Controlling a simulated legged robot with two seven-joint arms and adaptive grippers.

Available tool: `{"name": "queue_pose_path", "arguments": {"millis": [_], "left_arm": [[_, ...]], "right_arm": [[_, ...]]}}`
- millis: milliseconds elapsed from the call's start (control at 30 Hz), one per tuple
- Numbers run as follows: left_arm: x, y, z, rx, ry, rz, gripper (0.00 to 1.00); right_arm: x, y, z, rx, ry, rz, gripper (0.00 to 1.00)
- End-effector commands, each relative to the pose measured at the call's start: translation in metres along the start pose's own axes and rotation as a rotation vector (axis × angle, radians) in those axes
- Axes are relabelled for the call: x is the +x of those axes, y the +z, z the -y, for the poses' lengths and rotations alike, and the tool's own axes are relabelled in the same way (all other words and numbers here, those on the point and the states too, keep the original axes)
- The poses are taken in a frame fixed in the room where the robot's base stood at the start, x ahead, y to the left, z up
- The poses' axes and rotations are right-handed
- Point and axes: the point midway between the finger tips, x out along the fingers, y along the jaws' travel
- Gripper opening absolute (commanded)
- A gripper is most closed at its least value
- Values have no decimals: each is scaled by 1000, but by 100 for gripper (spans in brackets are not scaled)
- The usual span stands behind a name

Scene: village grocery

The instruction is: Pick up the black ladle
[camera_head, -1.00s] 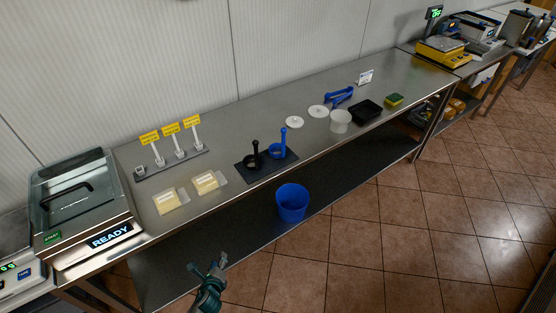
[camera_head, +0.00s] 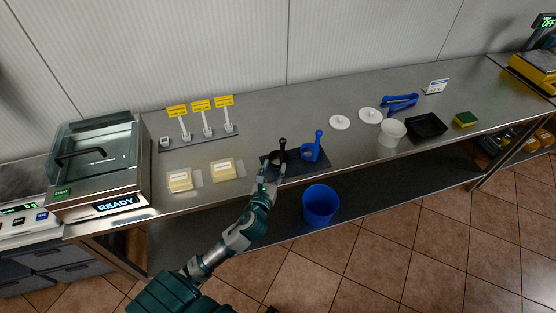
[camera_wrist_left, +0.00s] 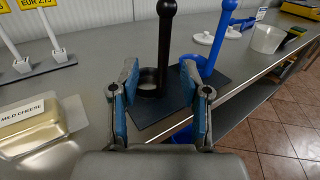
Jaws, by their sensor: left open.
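The black ladle (camera_head: 282,149) stands on a dark mat (camera_head: 293,165) on the steel counter, its handle upright with a round knob on top. My left gripper (camera_head: 270,172) is open just in front of it and partly hides its bowl in the head view. In the left wrist view the black ladle (camera_wrist_left: 166,45) rises beyond and between the two fingertips of the left gripper (camera_wrist_left: 160,85), and the fingers do not close on it. A blue ladle (camera_head: 317,145) stands on the same mat to its right; it also shows in the left wrist view (camera_wrist_left: 220,40). My right gripper is not visible.
Two cheese packs, one at the left (camera_head: 180,180) and one nearer (camera_head: 222,169), lie left of the mat. A blue bucket (camera_head: 320,205) is below the counter edge. White lids (camera_head: 340,122), a white tub (camera_head: 391,132) and a black tray (camera_head: 427,125) lie to the right.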

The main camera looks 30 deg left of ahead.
Motion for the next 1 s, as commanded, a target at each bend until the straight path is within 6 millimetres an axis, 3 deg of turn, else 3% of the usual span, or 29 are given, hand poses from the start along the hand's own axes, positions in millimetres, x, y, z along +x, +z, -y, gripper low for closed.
{"name": "queue_pose_path", "arguments": {"millis": [100, 367, 467, 600, 900, 1000], "left_arm": [[21, 0, 2, -1, 0, 1, 47], [44, -1, -3, -6, 1, 0, 47], [61, -4, -4, -8, 1, -1, 47], [81, -5, -4, -7, 0, -1, 47], [86, -3, -1, -2, -2, 0, 47], [86, -3, 0, -2, -2, 0, 24]], "right_arm": [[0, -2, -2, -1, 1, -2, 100], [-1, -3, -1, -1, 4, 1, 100], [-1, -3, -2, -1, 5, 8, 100], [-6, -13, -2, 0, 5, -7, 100], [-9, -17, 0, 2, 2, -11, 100], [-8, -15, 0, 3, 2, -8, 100]]}}
